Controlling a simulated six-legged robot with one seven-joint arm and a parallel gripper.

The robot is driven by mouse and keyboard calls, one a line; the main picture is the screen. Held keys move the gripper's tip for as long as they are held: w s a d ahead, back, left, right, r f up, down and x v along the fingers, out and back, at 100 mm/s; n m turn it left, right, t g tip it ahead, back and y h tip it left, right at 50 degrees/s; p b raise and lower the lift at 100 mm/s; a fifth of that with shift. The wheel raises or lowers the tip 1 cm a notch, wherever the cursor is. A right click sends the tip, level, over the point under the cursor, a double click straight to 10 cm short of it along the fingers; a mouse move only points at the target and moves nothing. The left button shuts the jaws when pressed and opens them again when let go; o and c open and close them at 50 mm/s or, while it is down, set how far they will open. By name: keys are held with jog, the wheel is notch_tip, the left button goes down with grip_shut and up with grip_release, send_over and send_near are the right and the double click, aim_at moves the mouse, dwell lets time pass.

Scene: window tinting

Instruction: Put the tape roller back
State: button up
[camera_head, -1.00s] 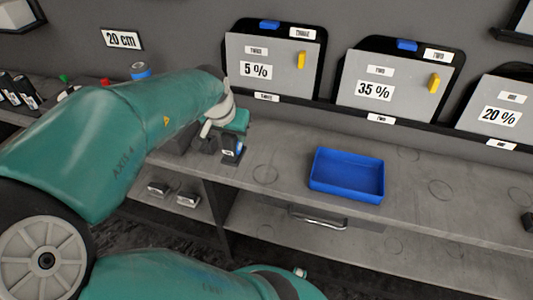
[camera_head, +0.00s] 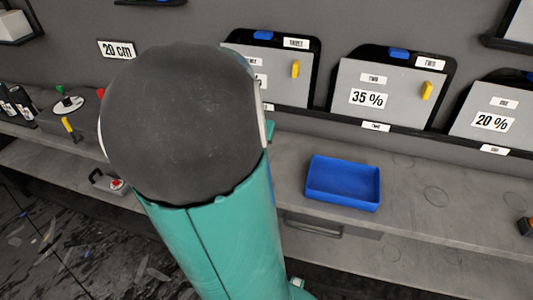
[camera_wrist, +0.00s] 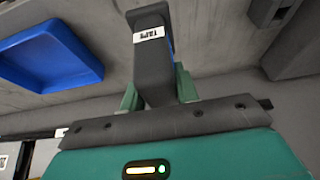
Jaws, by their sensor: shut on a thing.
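The tape roller (camera_wrist: 150,62) is a dark block with a white label that seems to read TAPE, upside down in the wrist view. My gripper (camera_wrist: 158,88) is shut on it, with one green finger on each side. The roller is held over the grey bench (camera_wrist: 215,40), and I cannot tell whether it touches the surface. In the head view my own arm hides the roller and nearly all of the gripper.
A blue tray (camera_head: 343,198) stands on the bench, empty, right of my arm; it also shows in the wrist view (camera_wrist: 50,55). Film panels marked 35 % (camera_head: 378,75) and 20 % (camera_head: 492,105) stand along the wall. Bare bench lies right of the tray.

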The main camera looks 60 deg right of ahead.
jog(key=shift+s+d+f, duration=0.4)
jog(key=shift+d+f, duration=0.35)
jog(key=shift+d, duration=0.05)
jog(key=shift+s+x, duration=0.2)
jog(key=shift+x, duration=1.25)
jog(key=shift+s+x, duration=0.25)
jog(key=shift+x, duration=1.2)
jog(key=shift+a+f, duration=0.2)
jog(key=o, duration=1.1)
